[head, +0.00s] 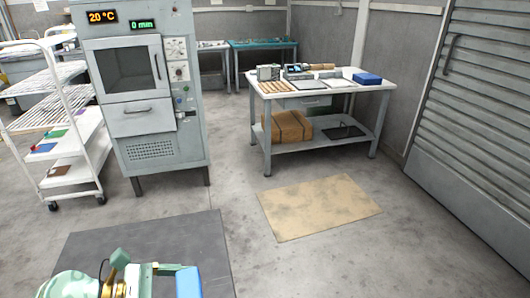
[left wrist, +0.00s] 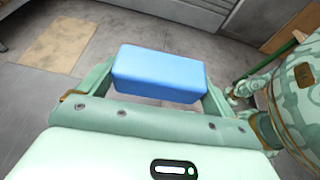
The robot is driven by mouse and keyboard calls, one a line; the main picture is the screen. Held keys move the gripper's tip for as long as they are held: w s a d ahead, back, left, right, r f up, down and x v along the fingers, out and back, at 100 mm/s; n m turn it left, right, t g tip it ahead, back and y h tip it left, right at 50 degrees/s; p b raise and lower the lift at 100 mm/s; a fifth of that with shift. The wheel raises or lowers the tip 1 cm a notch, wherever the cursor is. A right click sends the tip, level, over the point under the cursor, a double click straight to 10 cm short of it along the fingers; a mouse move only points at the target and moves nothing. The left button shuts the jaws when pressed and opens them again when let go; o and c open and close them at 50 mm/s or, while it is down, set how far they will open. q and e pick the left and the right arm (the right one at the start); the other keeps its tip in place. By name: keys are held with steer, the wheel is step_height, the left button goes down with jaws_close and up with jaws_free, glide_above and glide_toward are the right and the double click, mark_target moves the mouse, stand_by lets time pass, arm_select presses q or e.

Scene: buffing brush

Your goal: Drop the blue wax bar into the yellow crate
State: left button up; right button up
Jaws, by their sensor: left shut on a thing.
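The blue wax bar (left wrist: 158,74) is a smooth block between the two green fingers of my left gripper (left wrist: 160,88) in the left wrist view. The gripper is shut on it, and the bar is held above the floor. In the head view the bar (head: 188,282) shows at the bottom edge, at the end of my left gripper (head: 176,270), over a dark floor mat. I see no yellow crate in either view. My right gripper is not in view.
A dark mat (head: 150,245) and a tan mat (head: 318,206) lie on the open floor. A grey oven cabinet (head: 150,120) and a white shelf trolley (head: 75,150) stand at the left. A workbench (head: 385,88) bears tools and a blue box (head: 367,79); a brown parcel (head: 288,127) sits below.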

arm_select(q)
steer(key=w+a+r+n+t+y, duration=0.1)
steer(key=w+a+r+n+t, duration=0.1)
steer(key=r, duration=0.6)
steer(key=a+n+t, duration=0.1)
steer(key=a, duration=0.1)
steer(key=shift+a+t+y, duration=0.3)
steer(key=shift+a+y, duration=0.05)
steer(key=shift+y, duration=0.05)
steer(key=shift+s+f, duration=0.1)
